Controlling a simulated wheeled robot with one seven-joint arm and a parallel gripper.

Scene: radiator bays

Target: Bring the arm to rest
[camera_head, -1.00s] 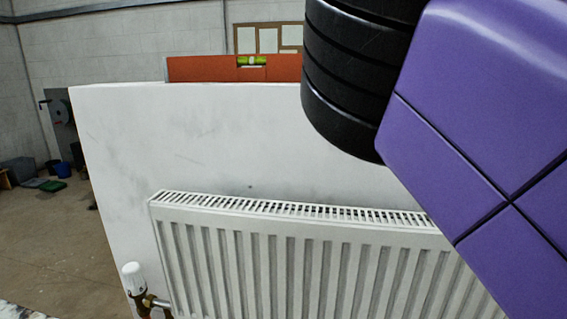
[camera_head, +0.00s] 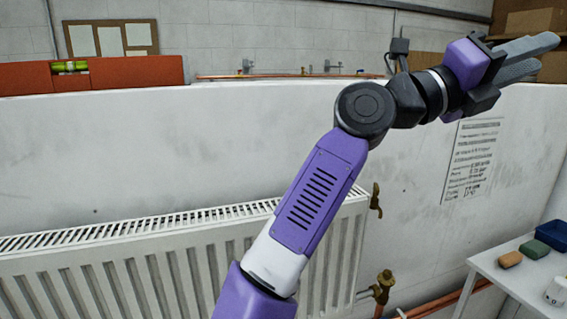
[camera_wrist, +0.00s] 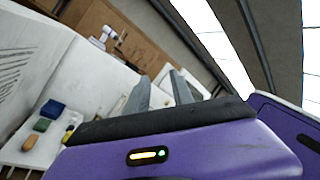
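My arm reaches up and to the right in the head view, in front of the radiator and the white wall panel. My gripper (camera_head: 545,54) is at the upper right, above the panel's top edge, with its grey fingers pointing right. In the wrist view the two fingers (camera_wrist: 160,78) stand apart with nothing held between them, so it is open. Part of the radiator is hidden behind my arm.
The white radiator (camera_head: 130,262) hangs on the white panel (camera_head: 230,140). A brass valve (camera_head: 384,281) is at its right end. An orange spirit level (camera_head: 130,72) is at the panel's top left. A white table (camera_head: 495,268) with small items stands lower right.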

